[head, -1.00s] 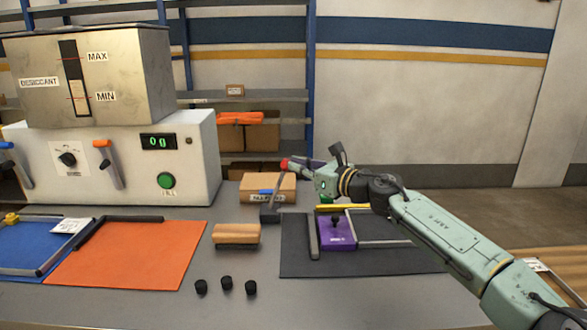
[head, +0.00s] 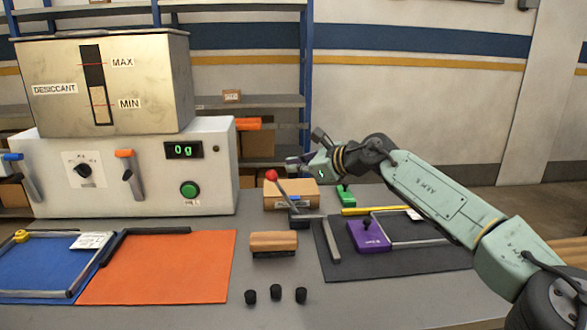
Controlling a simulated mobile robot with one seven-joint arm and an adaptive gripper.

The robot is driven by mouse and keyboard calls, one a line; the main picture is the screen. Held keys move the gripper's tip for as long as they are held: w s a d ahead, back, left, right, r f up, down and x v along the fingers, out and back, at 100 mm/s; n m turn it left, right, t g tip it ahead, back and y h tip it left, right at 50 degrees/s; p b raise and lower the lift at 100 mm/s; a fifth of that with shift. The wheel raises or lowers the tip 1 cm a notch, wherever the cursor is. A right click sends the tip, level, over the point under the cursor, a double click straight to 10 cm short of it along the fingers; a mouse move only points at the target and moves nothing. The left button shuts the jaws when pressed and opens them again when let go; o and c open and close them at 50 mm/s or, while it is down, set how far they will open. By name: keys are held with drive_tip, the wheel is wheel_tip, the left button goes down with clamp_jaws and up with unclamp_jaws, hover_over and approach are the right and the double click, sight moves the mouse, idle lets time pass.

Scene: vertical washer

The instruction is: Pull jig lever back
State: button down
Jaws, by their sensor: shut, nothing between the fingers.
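The jig lever has a red ball knob (head: 271,175) on a thin grey rod above a dark base (head: 306,217). It leans left and up from the base, in front of a cardboard box. The base sits at the left edge of the black mat (head: 405,261), beside a grey rail (head: 329,242). My gripper (head: 294,162) is shut and empty. It is above and to the right of the knob, and appears apart from it. The purple block (head: 368,236) with a black knob lies in the jig on the mat.
A wooden brush (head: 274,241) and three black caps (head: 276,294) lie left of the mat. A green block (head: 346,196) and yellow bar (head: 370,210) are behind it. The desiccant machine (head: 120,195) stands back left. Orange (head: 165,268) and blue (head: 45,265) mats lie front left.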

drive_tip(key=shift+d+r+p, duration=0.35)
drive_tip(key=shift+r+p, duration=0.1)
drive_tip(key=shift+r, duration=0.4)
